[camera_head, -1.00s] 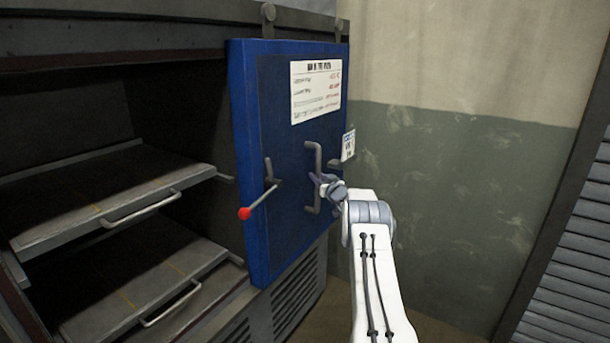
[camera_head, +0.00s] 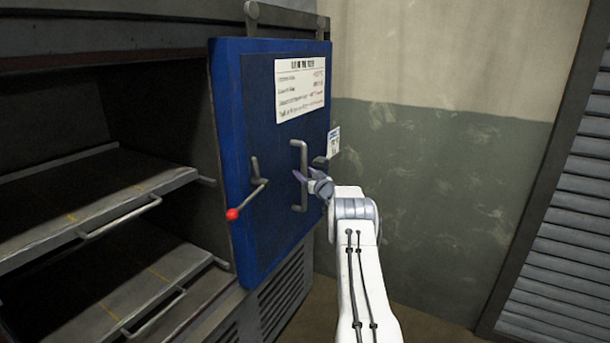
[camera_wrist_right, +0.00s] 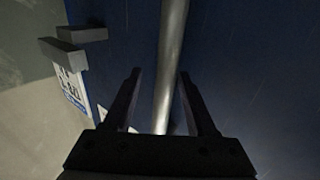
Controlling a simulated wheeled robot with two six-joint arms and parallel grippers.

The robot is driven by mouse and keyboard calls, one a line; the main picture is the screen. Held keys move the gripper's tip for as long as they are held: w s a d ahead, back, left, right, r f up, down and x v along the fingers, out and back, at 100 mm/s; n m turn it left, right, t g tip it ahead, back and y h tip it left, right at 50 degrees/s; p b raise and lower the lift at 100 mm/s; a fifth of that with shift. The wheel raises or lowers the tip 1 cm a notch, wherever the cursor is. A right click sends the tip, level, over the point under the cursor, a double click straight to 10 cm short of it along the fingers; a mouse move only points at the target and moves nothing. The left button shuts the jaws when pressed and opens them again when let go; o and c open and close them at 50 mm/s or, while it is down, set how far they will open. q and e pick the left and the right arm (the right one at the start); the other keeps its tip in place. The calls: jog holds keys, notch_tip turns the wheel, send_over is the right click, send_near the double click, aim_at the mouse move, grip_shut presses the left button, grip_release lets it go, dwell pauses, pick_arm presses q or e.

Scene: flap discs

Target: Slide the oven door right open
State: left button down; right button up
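The blue oven door (camera_head: 240,120) hangs upright on a top rail, slid to the right, with the dark oven opening exposed at its left. Its grey vertical handle (camera_head: 299,150) is on the door's right half; the bar also shows in the right wrist view (camera_wrist_right: 171,50). My right gripper (camera_head: 304,178) is at the handle's middle. In the right wrist view its two fingers (camera_wrist_right: 160,95) stand apart, one on each side of the bar, with gaps showing. My left gripper is not in view.
A lever with a red knob (camera_head: 233,214) sticks out of the door. Two oven decks with pull handles (camera_head: 120,215) fill the left. A wall (camera_head: 430,190) stands right of the door, and a louvred panel (camera_head: 560,220) stands at the far right.

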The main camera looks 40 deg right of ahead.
jog(key=shift+f, duration=0.1)
jog(key=s+a+b, duration=0.2)
jog(key=s, duration=0.8)
jog(key=shift+s, duration=0.1)
dwell(0.5)
